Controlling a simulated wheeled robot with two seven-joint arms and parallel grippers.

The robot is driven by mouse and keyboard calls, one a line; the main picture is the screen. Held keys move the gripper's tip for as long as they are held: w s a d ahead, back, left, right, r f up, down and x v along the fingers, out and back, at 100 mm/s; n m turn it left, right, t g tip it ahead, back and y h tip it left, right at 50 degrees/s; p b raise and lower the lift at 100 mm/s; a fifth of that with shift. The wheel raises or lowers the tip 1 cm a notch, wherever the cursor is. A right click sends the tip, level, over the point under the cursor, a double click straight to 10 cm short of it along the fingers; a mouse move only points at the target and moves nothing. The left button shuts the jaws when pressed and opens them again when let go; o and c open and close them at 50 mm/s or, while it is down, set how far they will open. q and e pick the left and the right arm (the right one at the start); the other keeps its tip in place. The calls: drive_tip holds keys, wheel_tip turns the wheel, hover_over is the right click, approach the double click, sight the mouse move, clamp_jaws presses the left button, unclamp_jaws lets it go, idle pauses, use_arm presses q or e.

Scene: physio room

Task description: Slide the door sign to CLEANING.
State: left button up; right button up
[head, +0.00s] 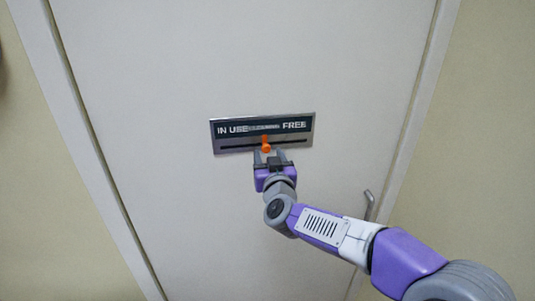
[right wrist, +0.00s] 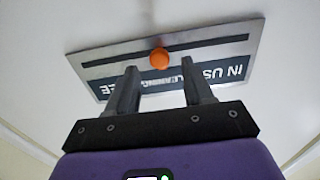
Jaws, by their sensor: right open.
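The door sign (head: 230,143) is a grey metal plate on the white door, with IN USE at the left, FREE at the right and smaller, partly blurred lettering between them. Its orange knob (head: 266,145) sits near the middle of the dark slot, below the middle lettering. My right gripper (head: 266,155) is open just below the knob. In the right wrist view the sign (right wrist: 87,58) appears upside down, and the knob (right wrist: 159,58) lies between and just beyond the spread fingertips (right wrist: 160,68). I see no contact with it. My left gripper is out of view.
The white door (head: 150,60) fills most of the head view, framed by a pale door frame and beige walls. A metal door handle (head: 369,205) is at the lower right, close to my right arm. The door around the sign is clear.

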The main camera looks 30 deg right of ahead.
drive_tip(key=v, duration=0.5)
idle(0.4)
drive_tip(key=w+a+f+n+g+y+b, duration=0.15)
drive_tip(key=a+f, duration=0.25)
drive_tip(key=f, duration=0.9)
drive_tip(key=a+f+g+y+b, duration=0.2)
drive_tip(key=a+f+g+y, duration=0.1)
drive_tip(key=f, duration=1)
drive_tip(key=a+f+n+g+y+b, duration=0.1)
drive_tip(key=a+f+g+y+b, duration=0.2)
drive_tip(key=f, duration=1)
drive_tip(key=s+a+f+g+y+b, duration=0.1)
drive_tip(key=s+a+f+g, duration=0.3)
drive_tip(key=s+f, duration=0.6)
drive_tip(key=s+a+f+g+y+b, duration=0.1)
drive_tip(key=s+a+f+g, duration=0.3)
drive_tip(key=s+a+f, duration=0.4)
drive_tip(key=s+f+y, duration=0.1)
drive_tip(key=s+f, duration=0.2)
drive_tip(key=f, duration=0.4)
drive_tip(key=shift+s+a+f+g+y+b, duration=0.25)
drive_tip(key=shift+s+a+g+y+b, duration=0.05)
drive_tip(key=shift+g+y, duration=0.05)
drive_tip(key=shift+m, duration=0.25)
